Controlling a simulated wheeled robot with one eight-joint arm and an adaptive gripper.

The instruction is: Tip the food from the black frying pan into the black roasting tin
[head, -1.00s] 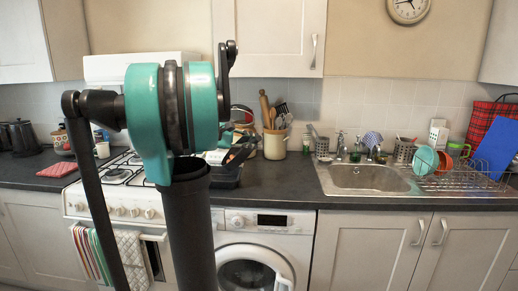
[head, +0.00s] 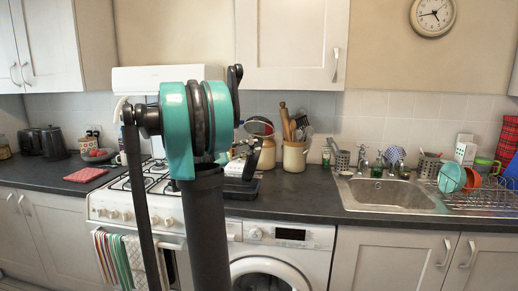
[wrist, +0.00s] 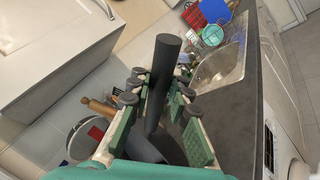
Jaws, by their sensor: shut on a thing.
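My gripper (wrist: 158,112) is shut on the dark, thick handle (wrist: 165,65) of the black frying pan, between its green-padded fingers in the wrist view. In the head view a dark slanted piece (head: 251,161), which looks like this handle, stands steeply behind my arm. The pan's bowl and any food are hidden. The black roasting tin (head: 243,189) sits on the counter just right of the hob, partly behind my arm. The handle piece is over or in front of the tin; I cannot tell the gap or whether they touch.
The hob (head: 150,182) is to the left. The counter (head: 310,190) is clear towards the sink (head: 390,193). The washer (head: 275,255) is below.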

